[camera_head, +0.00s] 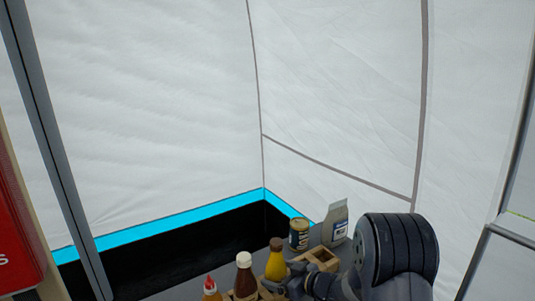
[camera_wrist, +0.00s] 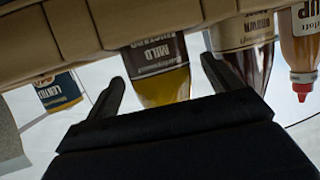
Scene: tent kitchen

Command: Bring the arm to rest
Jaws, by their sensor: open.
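My gripper (camera_head: 293,284) is low in the head view, close beside the bottles and a wooden holder. In the wrist view my gripper (camera_wrist: 162,70) has its two dark fingers spread apart, with nothing held. A yellow-brown bottle labelled MILD (camera_wrist: 163,88) appears between the fingertips, beyond them; whether a finger touches it I cannot tell. In the head view this bottle (camera_head: 276,265) has a brown cap. My dark arm covers part of the counter at lower right.
A brown sauce bottle (camera_head: 244,277) and a red-tipped bottle (camera_head: 210,291) stand left of my gripper. A wooden holder (camera_head: 321,257), a lentils can (camera_head: 299,236) and a paper bag (camera_head: 335,224) are behind it. White tent walls (camera_head: 150,100) rise beyond; the space above is clear.

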